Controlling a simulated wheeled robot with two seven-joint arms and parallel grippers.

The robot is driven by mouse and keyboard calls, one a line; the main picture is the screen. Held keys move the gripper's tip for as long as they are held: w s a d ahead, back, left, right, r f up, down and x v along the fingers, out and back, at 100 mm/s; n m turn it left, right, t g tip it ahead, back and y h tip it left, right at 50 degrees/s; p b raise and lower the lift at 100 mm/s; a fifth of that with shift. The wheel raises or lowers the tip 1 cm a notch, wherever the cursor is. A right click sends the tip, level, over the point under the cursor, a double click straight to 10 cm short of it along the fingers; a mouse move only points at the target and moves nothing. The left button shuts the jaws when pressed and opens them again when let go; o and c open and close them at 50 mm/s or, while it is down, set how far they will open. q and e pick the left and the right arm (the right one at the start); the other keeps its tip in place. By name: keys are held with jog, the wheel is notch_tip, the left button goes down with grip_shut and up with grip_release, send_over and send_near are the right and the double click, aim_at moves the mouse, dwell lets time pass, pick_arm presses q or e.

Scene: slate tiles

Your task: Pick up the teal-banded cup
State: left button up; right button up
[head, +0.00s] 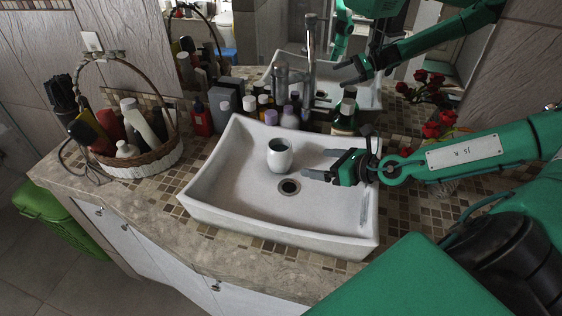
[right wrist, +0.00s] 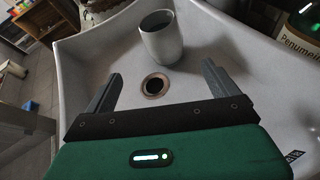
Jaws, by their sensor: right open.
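A pale cup (head: 280,156) stands upright in the white sink basin (head: 232,211), just behind the drain. It has a darker teal-grey rim or inside; a clear band cannot be made out. My right gripper (head: 311,164) reaches in from the right over the basin, its fingers pointing at the cup. It is open and empty, with a gap between it and the cup. In the right wrist view the cup (right wrist: 161,39) stands ahead of the spread fingers (right wrist: 160,88), beyond the drain. My left gripper is not in view.
The drain (head: 290,187) lies in the basin floor. A tap (head: 309,55) and several bottles (head: 270,111) stand behind the sink. A dark green bottle (head: 345,112) is close behind my right gripper. A wicker basket (head: 140,160) is at left, red roses (head: 438,124) at right. A mirror reflects my arm.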

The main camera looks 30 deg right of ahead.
aim_at(290, 161)
jog(key=shift+w+d+f, duration=0.15)
jog(key=shift+f, duration=0.25)
jog(key=shift+w+d+f, duration=0.1)
jog(key=shift+w+f, duration=0.05)
jog(key=shift+f, duration=0.2)
jog(key=shift+w+d+f, duration=0.1)
jog(key=shift+w+d, duration=0.05)
jog(key=shift+w, duration=0.25)
jog(key=shift+w+a+p, duration=0.5)
jog(key=shift+p, duration=0.05)
jog(key=p+x, duration=0.2)
jog(key=x, duration=0.3)
jog(key=shift+p, duration=0.35)
jog(key=shift+x, duration=0.85)
jog(key=shift+w+a+f+p, duration=0.2)
jog(key=shift+w+p, duration=0.15)
jog(key=shift+p, duration=0.25)
jog(key=p+x, duration=0.1)
jog(key=x, duration=0.2)
jog(key=shift+w+a+f+p, duration=0.2)
jog(key=shift+w+f+p, duration=0.15)
jog(key=shift+w+f, duration=0.15)
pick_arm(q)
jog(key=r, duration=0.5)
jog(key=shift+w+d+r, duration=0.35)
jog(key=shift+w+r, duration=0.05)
